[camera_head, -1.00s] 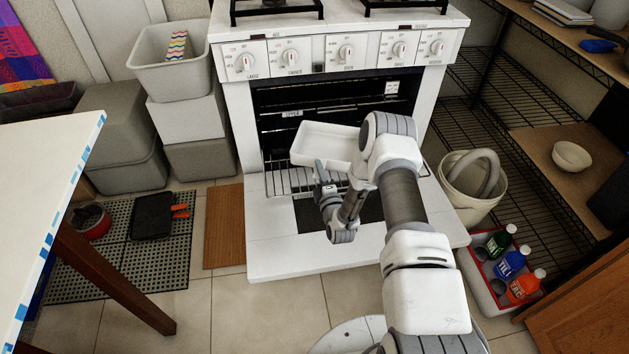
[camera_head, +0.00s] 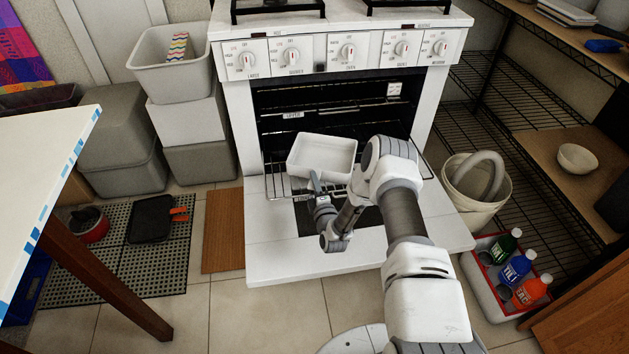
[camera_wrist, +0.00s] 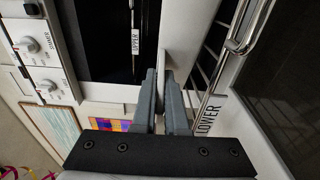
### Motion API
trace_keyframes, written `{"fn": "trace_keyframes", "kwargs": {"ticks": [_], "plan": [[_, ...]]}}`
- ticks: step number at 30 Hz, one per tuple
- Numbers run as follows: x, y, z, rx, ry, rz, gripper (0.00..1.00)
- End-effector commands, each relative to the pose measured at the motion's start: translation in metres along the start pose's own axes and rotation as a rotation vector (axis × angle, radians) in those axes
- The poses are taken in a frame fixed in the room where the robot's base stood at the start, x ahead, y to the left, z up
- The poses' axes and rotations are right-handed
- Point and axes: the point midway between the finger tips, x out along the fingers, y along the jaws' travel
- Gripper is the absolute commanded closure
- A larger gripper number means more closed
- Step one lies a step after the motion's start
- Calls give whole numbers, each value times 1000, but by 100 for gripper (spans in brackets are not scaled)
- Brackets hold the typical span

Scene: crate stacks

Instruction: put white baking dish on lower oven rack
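The white baking dish (camera_head: 322,153) is a rectangular, empty tray in front of the oven opening. My gripper (camera_head: 315,177) is at the dish's near wall. In the wrist view, the fingers of my gripper (camera_wrist: 167,78) are closed around a thin white wall of the dish (camera_wrist: 183,38). The lower oven rack (camera_head: 275,187) is pulled out over the open door, and the dish covers part of it. A LOWER label and rack bars show in the wrist view. I cannot tell whether the dish touches the rack.
The white oven door (camera_head: 275,262) is folded down. The upper rack, labelled UPPER (camera_head: 293,115), sits inside the oven. A white bucket (camera_head: 462,205) and a bottle crate (camera_head: 482,287) stand at the right. Grey bins (camera_head: 122,150) and a table (camera_head: 40,165) are at the left.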

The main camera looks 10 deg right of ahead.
Motion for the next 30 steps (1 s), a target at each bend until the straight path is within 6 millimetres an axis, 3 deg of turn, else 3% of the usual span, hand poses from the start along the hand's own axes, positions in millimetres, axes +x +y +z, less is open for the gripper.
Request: {"fn": "trace_keyframes", "kwargs": {"ticks": [1,5,16,30], "plan": [[0,0,0,0,0,1,81],[0,0,0,0,0,1,60],[0,5,0,0,0,1,60],[-93,4,0,0,1,-3,60]]}}
